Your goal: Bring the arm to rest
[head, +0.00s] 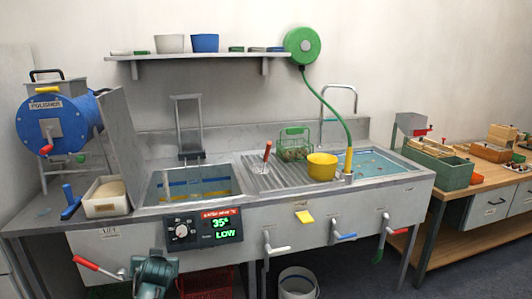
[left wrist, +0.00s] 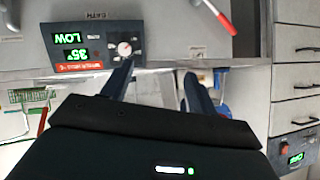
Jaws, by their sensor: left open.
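My left gripper (left wrist: 157,72) shows in the left wrist view as two dark blue fingers set well apart, with a dark palm below them. It is open, and nothing shows between the fingers. The wrist picture is upside down, with the sink's control panel (left wrist: 98,45) beyond the fingers at upper left. My right gripper is in neither view.
The steel sink unit (head: 330,208) has a control panel (head: 202,229) and levers on its front. A blue polisher (head: 52,125) stands left. A yellow bowl (head: 321,167) and green basket (head: 294,143) sit on the drainboard.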

